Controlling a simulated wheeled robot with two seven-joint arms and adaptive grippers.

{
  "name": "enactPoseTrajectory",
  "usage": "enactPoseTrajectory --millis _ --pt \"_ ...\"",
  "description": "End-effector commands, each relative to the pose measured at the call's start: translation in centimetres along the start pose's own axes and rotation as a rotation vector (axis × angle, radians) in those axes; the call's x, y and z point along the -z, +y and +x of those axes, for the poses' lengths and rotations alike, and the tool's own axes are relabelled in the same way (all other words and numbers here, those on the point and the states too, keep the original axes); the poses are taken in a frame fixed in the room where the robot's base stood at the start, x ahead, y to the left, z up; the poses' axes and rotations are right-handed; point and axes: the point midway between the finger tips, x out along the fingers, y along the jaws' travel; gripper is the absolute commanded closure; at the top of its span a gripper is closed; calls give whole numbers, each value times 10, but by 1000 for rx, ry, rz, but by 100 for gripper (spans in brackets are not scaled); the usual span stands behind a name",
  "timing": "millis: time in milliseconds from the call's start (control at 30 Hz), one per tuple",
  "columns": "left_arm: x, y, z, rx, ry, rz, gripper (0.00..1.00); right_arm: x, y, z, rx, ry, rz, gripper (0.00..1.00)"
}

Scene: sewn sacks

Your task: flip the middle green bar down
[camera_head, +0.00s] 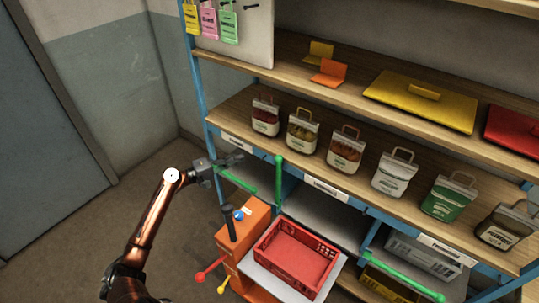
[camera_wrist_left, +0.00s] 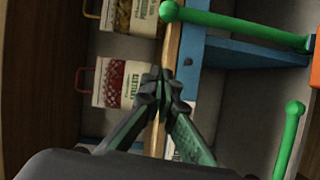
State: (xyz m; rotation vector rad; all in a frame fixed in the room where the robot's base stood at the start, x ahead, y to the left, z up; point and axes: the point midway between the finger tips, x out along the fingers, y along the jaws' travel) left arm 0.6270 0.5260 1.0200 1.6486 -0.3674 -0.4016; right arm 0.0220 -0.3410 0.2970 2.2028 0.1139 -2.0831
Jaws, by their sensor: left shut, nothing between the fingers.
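The middle green bar (camera_head: 279,183) stands upright at the front of the shelf, its ball end on top. In the left wrist view, which is turned sideways, this bar (camera_wrist_left: 235,25) runs across the top. My left gripper (camera_head: 233,160) is shut and empty, left of the upright bar and apart from it, near the shelf's front edge. Its closed fingertips show in the wrist view (camera_wrist_left: 162,88). A left green bar (camera_head: 237,179) lies lowered below the gripper; it also shows in the wrist view (camera_wrist_left: 289,140). A right green bar (camera_head: 403,276) is lowered too. My right gripper is out of view.
Several sacks with handles, such as a red-filled one (camera_head: 265,115), stand on the middle shelf (camera_head: 225,105). A red crate (camera_head: 262,248) sits before the lower shelf, beside an orange cabinet (camera_head: 252,222) with a black handle (camera_head: 228,222). Floor at left is clear.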

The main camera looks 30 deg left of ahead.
Motion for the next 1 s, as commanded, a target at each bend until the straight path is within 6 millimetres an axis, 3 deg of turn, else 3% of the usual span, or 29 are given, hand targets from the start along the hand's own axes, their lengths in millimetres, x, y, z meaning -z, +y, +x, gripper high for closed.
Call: enactPoseTrajectory --millis 467,933,1000 --pt "-3 3 16 -5 -10 0 100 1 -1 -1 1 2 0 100" --pt "-2 3 104 -4 -6 0 100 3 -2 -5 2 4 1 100" --pt "-13 3 107 0 -7 0 100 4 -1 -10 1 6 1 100"
